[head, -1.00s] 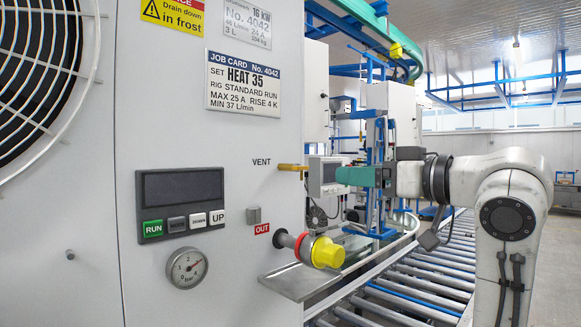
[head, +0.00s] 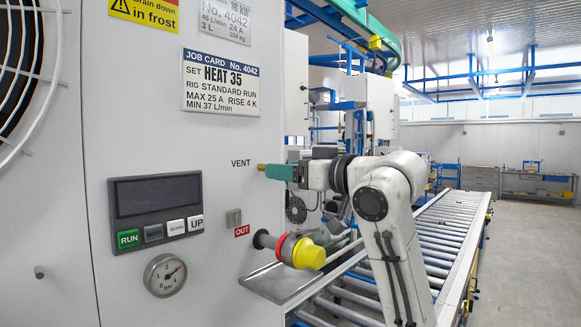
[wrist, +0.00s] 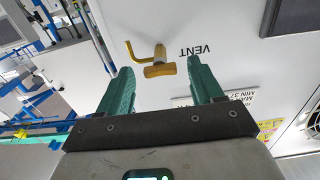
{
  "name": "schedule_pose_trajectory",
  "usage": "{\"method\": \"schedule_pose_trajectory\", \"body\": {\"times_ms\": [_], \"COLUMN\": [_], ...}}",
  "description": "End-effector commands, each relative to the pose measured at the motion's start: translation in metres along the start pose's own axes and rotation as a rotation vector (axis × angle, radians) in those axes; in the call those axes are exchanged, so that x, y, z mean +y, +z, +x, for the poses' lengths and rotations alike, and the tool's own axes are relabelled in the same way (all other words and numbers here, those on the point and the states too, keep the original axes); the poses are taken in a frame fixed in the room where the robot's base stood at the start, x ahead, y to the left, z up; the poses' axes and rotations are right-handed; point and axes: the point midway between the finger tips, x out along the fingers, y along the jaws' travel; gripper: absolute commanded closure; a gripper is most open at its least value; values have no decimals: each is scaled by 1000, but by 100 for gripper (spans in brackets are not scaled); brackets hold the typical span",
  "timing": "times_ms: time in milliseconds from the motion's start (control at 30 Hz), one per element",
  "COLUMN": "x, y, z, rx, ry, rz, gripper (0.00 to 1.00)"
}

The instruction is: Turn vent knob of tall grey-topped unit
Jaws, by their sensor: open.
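The vent knob is a small brass-yellow bar handle (wrist: 160,70) on a stem beside a bent spout, under the upside-down VENT label in the wrist view. In the head view only a bit of the knob (head: 261,167) shows, right of VENT at the edge of the pale unit front (head: 140,70); the unit's top is out of view. My gripper (wrist: 160,78) has its two green fingers spread, with the knob between the tips in the picture. In the head view my gripper (head: 270,171) is right at the knob and hides part of it. I cannot tell whether they touch.
Below the knob, a yellow-capped OUT fitting (head: 308,254) sticks out over a metal drip tray (head: 285,284). A button panel (head: 157,214) and a pressure gauge (head: 165,275) are at left. A roller conveyor (head: 430,240) runs along the right, with open floor beyond.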

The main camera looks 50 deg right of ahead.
Motion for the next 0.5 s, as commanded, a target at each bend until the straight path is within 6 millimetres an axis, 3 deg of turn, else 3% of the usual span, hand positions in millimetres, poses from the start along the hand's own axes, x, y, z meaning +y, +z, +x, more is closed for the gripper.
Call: {"method": "schedule_pose_trajectory", "body": {"times_ms": [267,500], "x": [0,0], "y": [0,0], "z": [2,1], "rx": [0,0], "ry": [0,0], "rz": [0,0], "gripper": [34,56]}}
